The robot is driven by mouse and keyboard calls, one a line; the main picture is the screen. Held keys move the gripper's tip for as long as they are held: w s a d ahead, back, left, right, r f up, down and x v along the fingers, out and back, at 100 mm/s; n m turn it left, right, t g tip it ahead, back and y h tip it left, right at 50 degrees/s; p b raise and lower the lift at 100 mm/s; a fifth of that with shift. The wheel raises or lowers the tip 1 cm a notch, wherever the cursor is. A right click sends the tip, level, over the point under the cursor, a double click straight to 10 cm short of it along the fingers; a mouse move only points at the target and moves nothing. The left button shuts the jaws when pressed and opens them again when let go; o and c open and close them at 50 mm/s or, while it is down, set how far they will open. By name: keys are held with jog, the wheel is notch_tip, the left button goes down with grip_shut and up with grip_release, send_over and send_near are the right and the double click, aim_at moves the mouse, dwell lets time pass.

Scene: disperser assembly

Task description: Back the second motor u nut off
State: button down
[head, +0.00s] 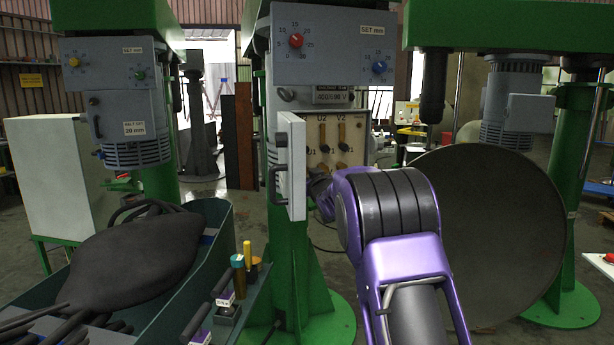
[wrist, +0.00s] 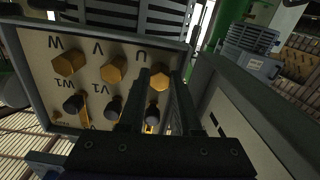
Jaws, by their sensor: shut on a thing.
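In the wrist view, a tilted terminal board (wrist: 35,55) carries a row of brass hex nuts, lettered W, V and U, above a row of dark-capped posts. My gripper (wrist: 160,78) reaches up to the board with one finger on each side of the brass nut (wrist: 159,80) by the letter U, and is shut on it. The nut is on the board. The other brass nuts, by V (wrist: 114,70) and W (wrist: 68,64), stand clear to the left.
The open box door (head: 292,165) stands close to my wrist; its panel (wrist: 245,130) fills the right of the wrist view. A teal tub (head: 215,225) with a dark bag (head: 135,255) is at the left. A large dark disc (head: 500,230) stands at the right.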

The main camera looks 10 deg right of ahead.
jog(key=shift+f+b, duration=0.1)
jog(key=shift+b, duration=0.2)
jog(key=n+b, duration=0.2)
jog(key=n, duration=0.5)
jog(key=n+b, duration=0.2)
jog(key=n, duration=0.5)
jog(key=r+n+b, duration=0.1)
jog(key=n+b, duration=0.1)
jog(key=n, duration=0.5)
jog(key=shift+d+n+b, duration=0.2)
jog(key=shift+n+b, duration=0.15)
jog(key=shift+n, duration=0.05)
dwell(0.4)
jog(key=c, duration=0.6)
grip_release()
